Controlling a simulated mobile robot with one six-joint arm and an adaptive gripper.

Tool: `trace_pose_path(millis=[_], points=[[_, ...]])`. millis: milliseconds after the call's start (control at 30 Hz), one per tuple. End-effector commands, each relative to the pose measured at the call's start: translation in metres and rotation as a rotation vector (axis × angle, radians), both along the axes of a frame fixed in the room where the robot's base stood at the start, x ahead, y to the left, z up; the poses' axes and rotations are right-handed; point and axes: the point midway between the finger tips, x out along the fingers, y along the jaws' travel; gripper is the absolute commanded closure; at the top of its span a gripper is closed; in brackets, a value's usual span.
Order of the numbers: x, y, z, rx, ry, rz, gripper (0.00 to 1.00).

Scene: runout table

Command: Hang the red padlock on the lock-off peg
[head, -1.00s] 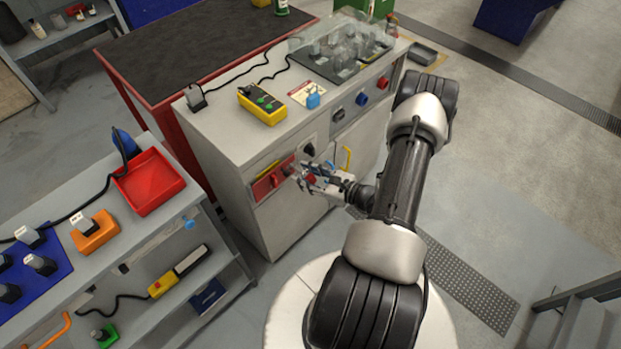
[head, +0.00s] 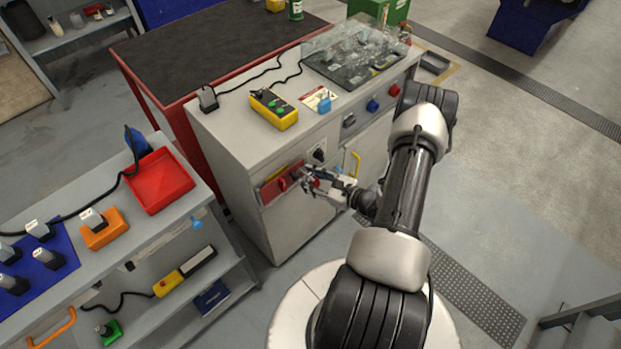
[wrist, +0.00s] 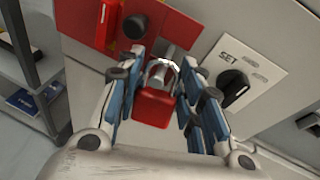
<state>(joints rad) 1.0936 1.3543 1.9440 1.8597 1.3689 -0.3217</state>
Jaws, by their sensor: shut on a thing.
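The red padlock (wrist: 155,108) is between the blue-padded fingers of my gripper (wrist: 160,88) in the wrist view, body toward me and pale shackle (wrist: 166,62) toward the panel. The gripper is shut on it. The grey metal lock-off peg (wrist: 158,74) shows within the shackle's outline; I cannot tell whether the shackle is around it or only in front of it. In the head view my gripper (head: 308,181) is at the cabinet's red panel (head: 270,190), and the padlock is too small to make out clearly.
A red handle (wrist: 106,22) and a black knob (wrist: 134,27) stick out beside the peg. A SET dial (wrist: 234,82) is close on the right. A yellow handle (head: 356,164) is right of my gripper.

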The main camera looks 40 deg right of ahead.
Motion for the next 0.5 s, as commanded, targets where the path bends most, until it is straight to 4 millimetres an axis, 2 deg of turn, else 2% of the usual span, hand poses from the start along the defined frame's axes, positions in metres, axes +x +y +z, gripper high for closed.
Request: trace_pose_path(millis=[133,167,500], points=[[0.0000,-0.0001,0.0002,0.000,0.000,0.000,0.91],[0.0000,-0.0001,0.0002,0.000,0.000,0.000,0.64],[0.0000,-0.0001,0.0001,0.000,0.000,0.000,0.41]])
